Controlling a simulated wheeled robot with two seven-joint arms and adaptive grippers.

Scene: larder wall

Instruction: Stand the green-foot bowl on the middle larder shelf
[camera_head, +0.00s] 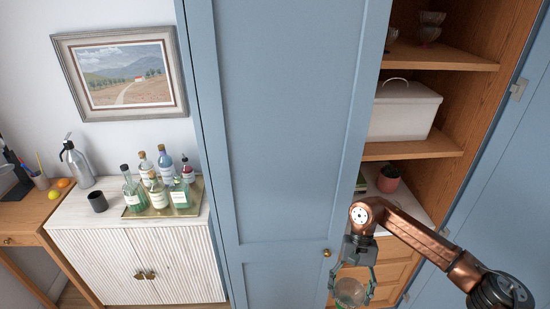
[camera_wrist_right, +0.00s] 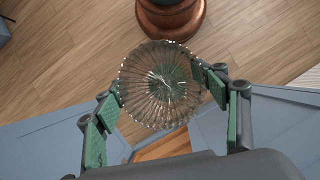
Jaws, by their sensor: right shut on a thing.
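The green-foot bowl (camera_wrist_right: 152,97) is clear ribbed glass with a greenish centre, held between the green-padded fingers of my right gripper (camera_wrist_right: 165,105). In the head view the bowl (camera_head: 350,292) hangs low in front of the larder, below the shelves, in my right gripper (camera_head: 353,283). Its exact tilt is hard to tell. The middle larder shelf (camera_head: 440,146) is wooden and carries a white lidded box. My left gripper is not in view.
The white box (camera_head: 400,112) fills much of the middle shelf; a strip at its right is bare. Glass bowls (camera_head: 430,33) stand on the upper shelf (camera_head: 445,60). A potted plant (camera_head: 388,180) stands below. A blue door (camera_head: 285,120) covers the larder's left; another (camera_head: 500,190) is at right.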

